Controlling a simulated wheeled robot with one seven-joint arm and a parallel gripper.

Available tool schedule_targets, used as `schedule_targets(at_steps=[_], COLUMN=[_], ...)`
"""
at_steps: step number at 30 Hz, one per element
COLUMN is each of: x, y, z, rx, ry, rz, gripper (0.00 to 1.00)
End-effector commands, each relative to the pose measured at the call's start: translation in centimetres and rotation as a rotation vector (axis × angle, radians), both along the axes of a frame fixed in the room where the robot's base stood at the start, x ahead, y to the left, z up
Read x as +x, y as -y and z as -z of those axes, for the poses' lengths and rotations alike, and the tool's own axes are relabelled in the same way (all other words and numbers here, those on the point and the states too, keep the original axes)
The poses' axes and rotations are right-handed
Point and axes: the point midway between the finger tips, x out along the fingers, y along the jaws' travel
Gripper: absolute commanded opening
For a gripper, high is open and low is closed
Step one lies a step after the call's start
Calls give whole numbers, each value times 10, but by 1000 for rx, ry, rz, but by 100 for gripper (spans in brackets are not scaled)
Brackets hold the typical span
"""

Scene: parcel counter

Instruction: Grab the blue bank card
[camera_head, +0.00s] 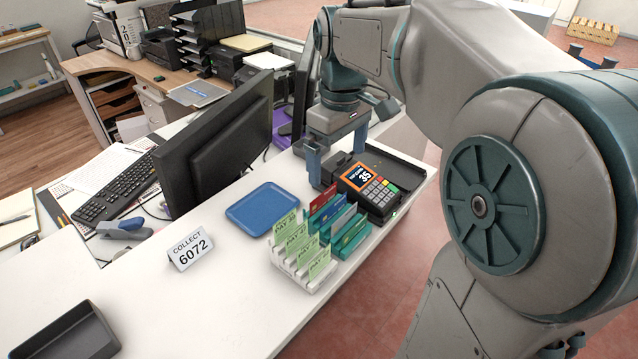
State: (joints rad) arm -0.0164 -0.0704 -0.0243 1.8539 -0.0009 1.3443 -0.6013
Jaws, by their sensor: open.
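My gripper (338,166) is open, fingers pointing down, behind the rack and beside the card terminal (370,191). I see nothing between the fingers.
A blue tray (261,208) lies left of the rack. A COLLECT 6072 sign (190,251) stands further left, and a black tray (67,338) is at the lower left. A monitor (222,143) stands behind the blue tray. The counter's front middle is clear.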

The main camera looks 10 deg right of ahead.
Motion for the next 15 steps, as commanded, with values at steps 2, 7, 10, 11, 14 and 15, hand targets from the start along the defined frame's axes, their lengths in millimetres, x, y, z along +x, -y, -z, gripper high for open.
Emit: schedule_targets(at_steps=[2,7,10,11,14,15], x=[6,8,7,7,7,7], y=[0,0,0,0,0,0], z=[-1,21,42,48,65,71], rx=[-1,0,-1,0,-1,-1], ry=[-12,-19,-20,-19,-18,-18], rz=[-25,-39,-38,-37,-37,-36], gripper=[100,100,100,100,100,100])
